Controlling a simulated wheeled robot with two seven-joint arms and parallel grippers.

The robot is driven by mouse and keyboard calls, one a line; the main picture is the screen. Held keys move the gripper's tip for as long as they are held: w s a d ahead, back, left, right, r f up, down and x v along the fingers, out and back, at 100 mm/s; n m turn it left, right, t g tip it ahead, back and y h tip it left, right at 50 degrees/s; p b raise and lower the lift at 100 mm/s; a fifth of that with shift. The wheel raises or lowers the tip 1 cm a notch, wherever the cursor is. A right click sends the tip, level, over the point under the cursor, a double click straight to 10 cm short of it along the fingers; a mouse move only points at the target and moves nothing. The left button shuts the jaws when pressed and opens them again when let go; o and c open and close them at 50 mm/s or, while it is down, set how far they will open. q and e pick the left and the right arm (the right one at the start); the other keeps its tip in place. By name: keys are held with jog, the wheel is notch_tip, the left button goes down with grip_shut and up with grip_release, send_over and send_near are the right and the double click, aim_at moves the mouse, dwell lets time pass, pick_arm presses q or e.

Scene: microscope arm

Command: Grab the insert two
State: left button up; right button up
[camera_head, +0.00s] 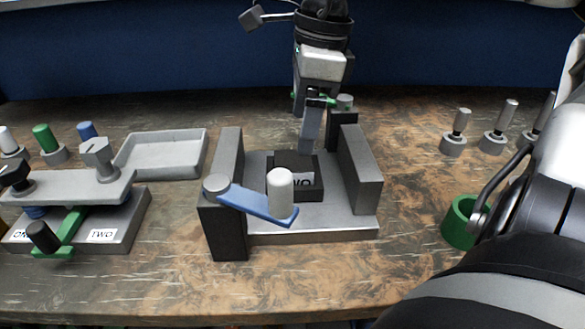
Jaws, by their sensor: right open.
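The insert two is a dark block (284,163) with a white label, partly reading "TWO", seated in the middle of the grey fixture (265,232). A blue lever (250,203) with a white knob (280,188) stands in front and hides part of the block and label. My right gripper (311,146) comes down from the top middle, open. Its visible grey finger ends just behind the block in the picture; I cannot tell whether it touches. The other finger is not clear. My left gripper is not in view.
The fixture's side walls (360,168) rise on both sides of the block. A grey two-place holder (132,222) with labels and knobs stands left, an empty tray (162,154) behind it. A green ring (458,222) and several pegs (454,143) are right. The front table is clear.

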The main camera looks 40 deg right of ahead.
aim_at(293, 160)
jog(key=shift+w+a+f, duration=0.15)
jog(key=shift+f, duration=1)
jog(key=shift+w+a+f, duration=0.15)
jog(key=shift+f, duration=1)
jog(key=shift+w+a+f, duration=0.15)
jog(key=shift+f, duration=1)
grip_shut()
jog(key=shift+w+r, duration=0.1)
jog(key=shift+r, duration=0.05)
